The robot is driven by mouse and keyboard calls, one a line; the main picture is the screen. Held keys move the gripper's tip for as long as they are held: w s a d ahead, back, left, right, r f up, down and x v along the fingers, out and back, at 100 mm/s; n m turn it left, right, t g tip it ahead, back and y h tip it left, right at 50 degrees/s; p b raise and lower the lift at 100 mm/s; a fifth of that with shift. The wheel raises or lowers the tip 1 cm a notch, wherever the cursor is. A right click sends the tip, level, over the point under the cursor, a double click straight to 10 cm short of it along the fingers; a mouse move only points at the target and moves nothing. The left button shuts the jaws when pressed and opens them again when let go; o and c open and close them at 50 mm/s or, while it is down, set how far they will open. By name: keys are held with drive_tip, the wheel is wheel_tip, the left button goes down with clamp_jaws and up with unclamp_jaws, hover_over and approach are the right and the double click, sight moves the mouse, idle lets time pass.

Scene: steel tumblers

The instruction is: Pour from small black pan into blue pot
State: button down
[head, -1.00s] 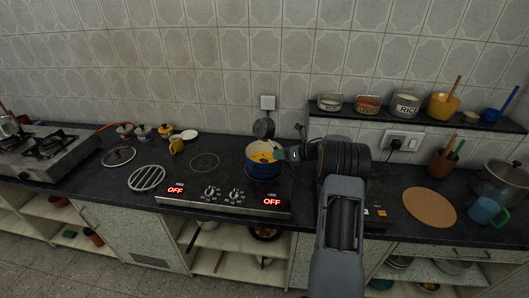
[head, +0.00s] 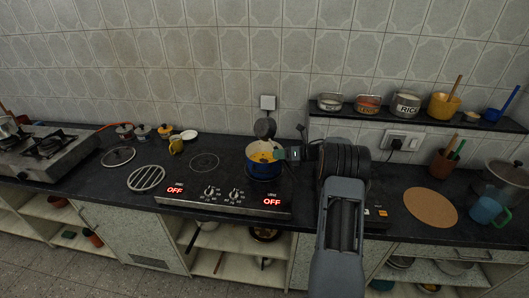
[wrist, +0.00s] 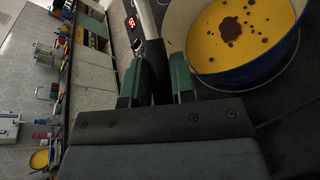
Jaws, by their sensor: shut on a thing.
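The blue pot (head: 263,168) stands on the right part of the cooktop. Its inside is yellow, and in the wrist view the pot (wrist: 262,73) holds a dark brown patch with several small brown spots around it. The small black pan (head: 264,128) is tipped up on its side above the pot's far rim. My gripper (head: 285,153) is at the pot's right rim. In the wrist view my gripper (wrist: 158,80) is shut on the pan's dark handle, which runs up between the green fingers. The pan's bowl is outside the wrist view.
The cooktop (head: 225,195) shows two red OFF displays. A round brown board (head: 430,206) and a blue mug (head: 486,211) are to the right. A wall shelf (head: 400,117) holds several containers.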

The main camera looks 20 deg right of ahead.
drive_tip(key=shift+a+m+y+b, duration=0.1)
drive_tip(key=shift+m+y+b, duration=0.8)
drive_tip(key=shift+m+b, duration=0.15)
idle(1.4)
idle(0.9)
